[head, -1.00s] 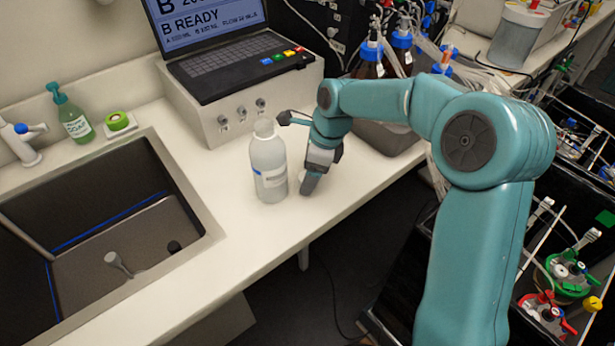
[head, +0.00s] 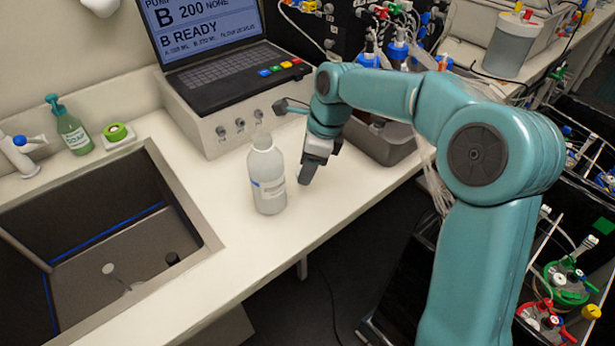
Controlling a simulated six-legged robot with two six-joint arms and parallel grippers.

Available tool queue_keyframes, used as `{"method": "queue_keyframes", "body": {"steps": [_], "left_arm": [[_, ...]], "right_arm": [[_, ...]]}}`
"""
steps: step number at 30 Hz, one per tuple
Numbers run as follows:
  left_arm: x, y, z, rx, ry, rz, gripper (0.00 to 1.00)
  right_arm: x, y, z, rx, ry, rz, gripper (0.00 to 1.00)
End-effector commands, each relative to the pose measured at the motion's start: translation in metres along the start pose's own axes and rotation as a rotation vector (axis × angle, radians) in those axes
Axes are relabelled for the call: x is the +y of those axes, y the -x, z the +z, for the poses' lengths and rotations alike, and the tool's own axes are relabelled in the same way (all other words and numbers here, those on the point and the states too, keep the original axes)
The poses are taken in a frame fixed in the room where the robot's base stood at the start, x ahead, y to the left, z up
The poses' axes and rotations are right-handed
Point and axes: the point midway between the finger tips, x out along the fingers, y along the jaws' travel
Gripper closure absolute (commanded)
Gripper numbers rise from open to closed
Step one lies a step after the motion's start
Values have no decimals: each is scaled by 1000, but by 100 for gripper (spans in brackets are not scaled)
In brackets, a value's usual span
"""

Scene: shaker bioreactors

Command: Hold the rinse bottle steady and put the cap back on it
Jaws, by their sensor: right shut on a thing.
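The rinse bottle (head: 268,182) is a translucent white bottle with a blue-marked label. It stands upright on the white counter, its neck bare at the top. My right gripper (head: 305,179) points down just right of the bottle, apart from it, a little above the counter. It is shut on a small pale thing at its fingertips, which looks like the cap; the fingers hide most of it. My left gripper is not in view, and nothing holds the bottle.
A laptop (head: 220,60) on a grey-white box (head: 220,128) stands behind the bottle. A grey tray (head: 385,147) is to the right. The front counter is clear.

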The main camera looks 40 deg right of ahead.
Motion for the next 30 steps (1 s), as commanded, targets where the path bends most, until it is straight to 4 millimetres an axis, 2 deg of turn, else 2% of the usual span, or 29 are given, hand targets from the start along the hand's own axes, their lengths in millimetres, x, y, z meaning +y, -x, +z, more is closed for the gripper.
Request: {"method": "queue_keyframes", "body": {"steps": [1, 9, 15, 21, 30], "left_arm": [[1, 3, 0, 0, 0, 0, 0], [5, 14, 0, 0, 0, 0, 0], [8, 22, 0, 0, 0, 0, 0], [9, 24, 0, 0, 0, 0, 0], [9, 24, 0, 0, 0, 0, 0]], "right_arm": [[-1, 16, 5, -4, 2, -6, 89], [0, 89, 26, -3, 2, -4, 89], [0, 126, 35, -1, 1, -2, 89], [0, 141, 39, 0, 1, -1, 89], [0, 142, 39, 1, 1, 0, 89]]}}
